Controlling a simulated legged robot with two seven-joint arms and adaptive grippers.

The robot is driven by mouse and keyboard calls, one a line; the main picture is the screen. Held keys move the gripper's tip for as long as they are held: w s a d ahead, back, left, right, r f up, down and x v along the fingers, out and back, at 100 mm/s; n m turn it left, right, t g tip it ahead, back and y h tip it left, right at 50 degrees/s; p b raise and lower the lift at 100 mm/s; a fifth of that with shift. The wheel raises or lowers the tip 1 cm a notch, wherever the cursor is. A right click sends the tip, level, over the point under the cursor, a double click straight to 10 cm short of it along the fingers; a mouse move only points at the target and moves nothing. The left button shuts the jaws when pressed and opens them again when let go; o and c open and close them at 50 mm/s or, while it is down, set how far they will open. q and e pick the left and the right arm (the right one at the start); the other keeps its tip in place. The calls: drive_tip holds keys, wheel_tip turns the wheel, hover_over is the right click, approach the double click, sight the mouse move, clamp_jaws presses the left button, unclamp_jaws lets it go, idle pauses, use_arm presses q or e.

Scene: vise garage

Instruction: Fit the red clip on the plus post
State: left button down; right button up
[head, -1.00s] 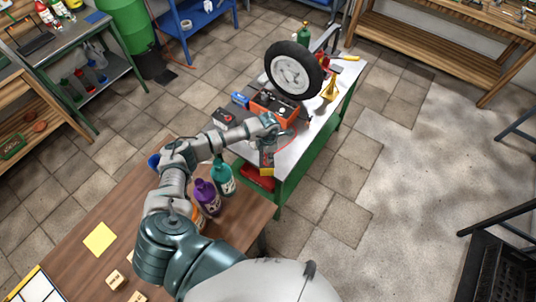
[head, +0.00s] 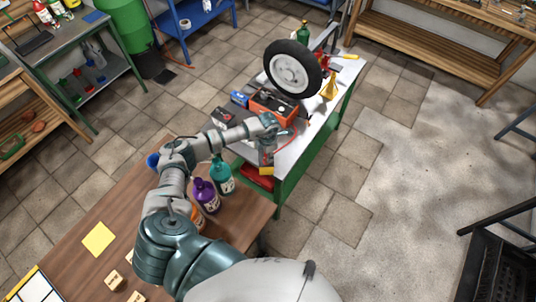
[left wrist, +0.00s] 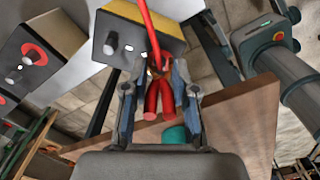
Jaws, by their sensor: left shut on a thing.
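My left gripper (left wrist: 160,92) is shut on the red clip (left wrist: 159,100), whose red handles show between the fingers. A red cable (left wrist: 150,22) runs up from it. In the head view my left gripper (head: 268,150) hangs over the near end of the metal-topped bench. A dark box with a red ring around a metal post (left wrist: 34,54) lies at the left of the wrist view, apart from the clip. A dark box with a yellow edge (left wrist: 135,38) and a bare metal post is just beyond the fingertips. The clip's jaws are partly hidden. My right gripper is not in view.
A wheel (head: 294,68), an orange box (head: 274,106) and a yellow funnel (head: 330,88) crowd the metal-topped bench (head: 306,137). Purple (head: 206,196) and teal (head: 222,176) bottles stand on the wooden table (head: 150,235), close under my left arm.

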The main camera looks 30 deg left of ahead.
use_arm(q)
drive_tip(key=shift+c, duration=1.3)
unclamp_jaws()
drive_tip(key=shift+r, duration=0.1)
wheel_tip(320, 180, up, 8)
drive_tip(key=p, duration=0.5)
drive_tip(key=shift+p, duration=0.3)
drive_tip(key=shift+s+f, duration=0.1)
drive_tip(key=shift+f, duration=0.1)
